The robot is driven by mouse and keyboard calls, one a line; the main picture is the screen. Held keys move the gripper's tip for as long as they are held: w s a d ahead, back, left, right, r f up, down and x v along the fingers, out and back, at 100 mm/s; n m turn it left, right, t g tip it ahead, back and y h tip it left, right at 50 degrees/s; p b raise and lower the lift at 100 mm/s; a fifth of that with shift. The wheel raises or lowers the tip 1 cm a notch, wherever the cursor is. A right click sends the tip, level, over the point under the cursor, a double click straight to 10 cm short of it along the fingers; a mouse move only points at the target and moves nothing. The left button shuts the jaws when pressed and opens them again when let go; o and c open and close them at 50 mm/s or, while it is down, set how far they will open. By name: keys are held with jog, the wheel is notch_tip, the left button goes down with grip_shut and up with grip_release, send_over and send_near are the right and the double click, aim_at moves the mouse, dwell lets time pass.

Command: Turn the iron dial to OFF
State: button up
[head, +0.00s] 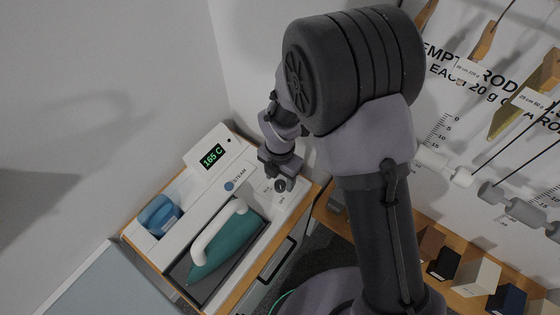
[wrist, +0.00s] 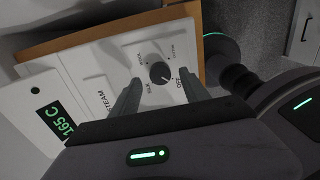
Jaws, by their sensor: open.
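The iron dial (wrist: 160,73) is a dark round knob on a white panel in the wrist view. Printed labels surround it, with OFF at its lower right. A small pale mark shows on the knob; its exact setting is hard to read. My gripper (wrist: 159,78) is open, with one finger on each side of the dial. I cannot tell whether either finger touches it. In the head view my gripper (head: 281,168) is over the panel's right end. The teal iron (head: 228,245) with a white handle rests in its tray. The display (head: 212,157) reads 165 C.
A blue steam button (head: 229,186) sits on the panel left of my gripper. A blue object (head: 160,214) lies in a recess at the left. A wooden shelf (head: 455,285) with several small blocks runs at the right, below a wall with hanging rods.

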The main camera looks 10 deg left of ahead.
aim_at(282, 184)
notch_tip(282, 184, up, 15)
jog(key=p, duration=0.3)
jog(key=s+d+r+m+t+y+b, duration=0.1)
jog(key=d+r+m+b, duration=0.1)
jog(key=d+m+b, duration=0.55)
jog(key=s+d+r+m+t+y+b, duration=0.1)
jog(key=s+d+m+b, duration=0.3)
jog(key=m, duration=0.6)
jog(key=s+d+f+m+t+b, duration=0.1)
jog(key=s+d+m+t+b, duration=0.2)
jog(key=m, duration=1.5)
jog(key=s+d+b, duration=0.3)
jog(key=s+d, duration=0.1)
jog(key=d, duration=0.1)
jog(key=shift+s+d+f+t+b, duration=0.25)
jog(key=shift+f+t+b, duration=0.05)
jog(key=shift+f+t, duration=0.1)
